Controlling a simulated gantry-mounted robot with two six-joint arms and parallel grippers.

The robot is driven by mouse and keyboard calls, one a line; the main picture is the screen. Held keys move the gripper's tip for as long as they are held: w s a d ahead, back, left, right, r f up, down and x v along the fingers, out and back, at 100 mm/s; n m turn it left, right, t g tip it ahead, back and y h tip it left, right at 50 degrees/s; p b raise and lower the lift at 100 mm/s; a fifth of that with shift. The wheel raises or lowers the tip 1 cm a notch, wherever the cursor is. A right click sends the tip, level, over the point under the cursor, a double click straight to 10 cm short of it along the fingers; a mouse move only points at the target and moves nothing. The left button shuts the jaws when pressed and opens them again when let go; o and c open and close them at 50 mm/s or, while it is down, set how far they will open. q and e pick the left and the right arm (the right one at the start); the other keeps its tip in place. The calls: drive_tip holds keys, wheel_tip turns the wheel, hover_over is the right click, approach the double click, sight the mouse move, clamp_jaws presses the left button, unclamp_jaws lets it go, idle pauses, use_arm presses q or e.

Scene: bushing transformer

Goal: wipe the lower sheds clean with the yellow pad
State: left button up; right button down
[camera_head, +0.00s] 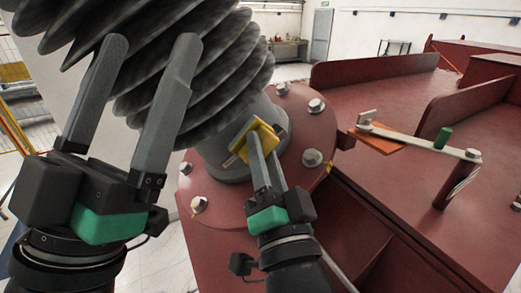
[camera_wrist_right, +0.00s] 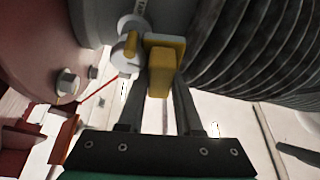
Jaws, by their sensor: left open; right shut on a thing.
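The dark grey ribbed sheds (camera_head: 228,82) of the bushing rise at upper left in the head view, with mottled pale marks on them. They also show at the right of the right wrist view (camera_wrist_right: 255,45). My right gripper (camera_head: 264,148) is shut on the yellow pad (camera_head: 265,133), by the smooth grey base below the lowest sheds. In the right wrist view the pad (camera_wrist_right: 160,78) sits between the fingers; I cannot tell whether it touches the bushing. My left gripper (camera_head: 150,45) is open and empty, its fingers in front of the sheds.
A red bolted flange (camera_head: 305,118) surrounds the bushing base. A small fitting (camera_wrist_right: 127,52) is close beside the pad. The red tank top (camera_head: 430,100) is mostly clear.

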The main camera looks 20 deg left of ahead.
drive_tip(key=shift+s+a+r+h+p, duration=0.1)
drive_tip(key=shift+r+h+p, duration=0.3)
drive_tip(key=shift+p, duration=0.7)
drive_tip(key=shift+s+a+r, duration=0.15)
drive_tip(key=shift+s+r, duration=0.1)
drive_tip(key=shift+r, duration=0.1)
drive_tip(key=shift+s+a+r+p, duration=0.2)
drive_tip(key=shift+a+r+p, duration=0.05)
drive_tip(key=shift+r+p, duration=0.35)
drive_tip(key=shift+s+a+r+p, duration=0.2)
drive_tip(key=shift+r+p, duration=0.35)
drive_tip(key=shift+s+a+r, duration=0.15)
drive_tip(key=shift+r, duration=0.15)
drive_tip(key=shift+s+a, duration=0.1)
drive_tip(key=shift+s, duration=0.05)
drive_tip(key=shift+s+a+r+y+p, duration=0.1)
drive_tip(key=shift+s+a+r+p, duration=0.15)
drive_tip(key=shift+r+p, duration=0.3)
drive_tip(key=shift+s+a+r+y+p, duration=0.1)
drive_tip(key=shift+s+a+r+p, duration=0.1)
drive_tip(key=shift+r+p, duration=0.35)
drive_tip(key=shift+s+a+r+y+p, duration=0.15)
drive_tip(key=shift+s+r+p, duration=0.1)
drive_tip(key=shift+r+p, duration=0.3)
